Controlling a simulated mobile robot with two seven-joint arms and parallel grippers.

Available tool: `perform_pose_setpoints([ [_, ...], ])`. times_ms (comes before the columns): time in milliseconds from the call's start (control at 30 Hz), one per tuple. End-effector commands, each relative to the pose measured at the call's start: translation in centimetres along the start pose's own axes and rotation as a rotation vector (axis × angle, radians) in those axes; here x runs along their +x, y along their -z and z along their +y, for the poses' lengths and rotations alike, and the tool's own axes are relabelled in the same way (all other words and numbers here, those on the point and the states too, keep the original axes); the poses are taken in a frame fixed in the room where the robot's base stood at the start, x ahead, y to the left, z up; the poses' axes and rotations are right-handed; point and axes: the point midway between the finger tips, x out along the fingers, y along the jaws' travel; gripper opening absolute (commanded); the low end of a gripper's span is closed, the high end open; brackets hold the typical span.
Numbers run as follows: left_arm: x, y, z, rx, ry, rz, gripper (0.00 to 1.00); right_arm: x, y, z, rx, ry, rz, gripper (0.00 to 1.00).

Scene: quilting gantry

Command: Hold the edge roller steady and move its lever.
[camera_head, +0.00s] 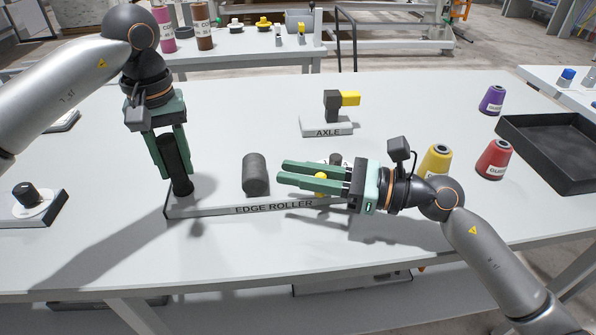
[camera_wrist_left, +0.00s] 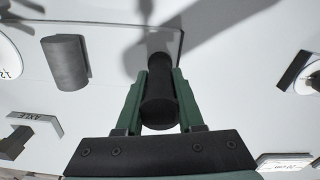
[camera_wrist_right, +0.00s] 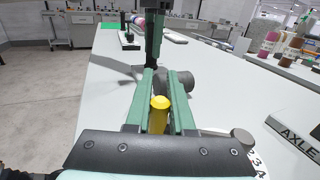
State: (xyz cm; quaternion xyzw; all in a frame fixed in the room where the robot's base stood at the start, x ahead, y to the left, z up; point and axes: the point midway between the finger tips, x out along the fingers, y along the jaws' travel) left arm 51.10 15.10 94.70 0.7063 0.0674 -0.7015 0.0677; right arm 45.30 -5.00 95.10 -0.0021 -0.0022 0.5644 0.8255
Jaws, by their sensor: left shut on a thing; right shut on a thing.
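The edge roller is a long low base with an "EDGE ROLLER" label (camera_head: 274,208) on the table. At its left end stands a black upright handle (camera_head: 177,170). My left gripper (camera_head: 174,165) points down and is shut around this handle; the handle also shows between its fingers in the left wrist view (camera_wrist_left: 159,100). A dark grey cylinder (camera_head: 256,174) stands on the middle of the base. My right gripper (camera_head: 284,174) reaches in level from the right. Its fingers are shut on a yellow lever (camera_wrist_right: 160,103), mostly hidden by the fingers in the head view.
Behind stands the axle block (camera_head: 332,107) with a yellow lever. Yellow (camera_head: 435,161), red (camera_head: 494,160) and purple (camera_head: 491,99) spools and a black tray (camera_head: 550,150) are at the right. A dial block (camera_head: 30,204) is at the left. The table front is clear.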

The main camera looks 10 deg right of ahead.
Motion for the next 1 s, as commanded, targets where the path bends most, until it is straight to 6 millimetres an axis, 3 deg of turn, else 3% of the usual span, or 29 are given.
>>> perform_pose_setpoints([
  [33,0.7,-0.4,0.2,0.014,0.004,-0.016,0.0,-0.1,0.1,-0.2,-0.003,0.006,0.002,0.0],
  [267,0.7,-0.4,0.2,0.013,0.004,-0.016,0.0,-0.1,0.1,-0.2,-0.003,0.006,0.002,0.0],
  [300,0.7,-0.4,0.2,0.013,0.004,-0.016,0.0,-0.1,0.1,-0.2,-0.003,0.006,0.001,0.26],
  [533,0.7,-0.3,0.2,0.012,0.003,-0.016,0.0,0.0,0.1,-0.1,-0.002,0.003,0.001,0.52],
  [833,0.7,-0.3,0.2,0.01,0.003,-0.016,0.0,-0.2,0.1,-0.1,-0.001,0.002,0.001,0.52],
  [1000,0.7,-0.3,0.2,0.009,0.003,-0.016,0.0,-2.3,0.2,0.0,0.0,0.003,0.003,0.52],
])
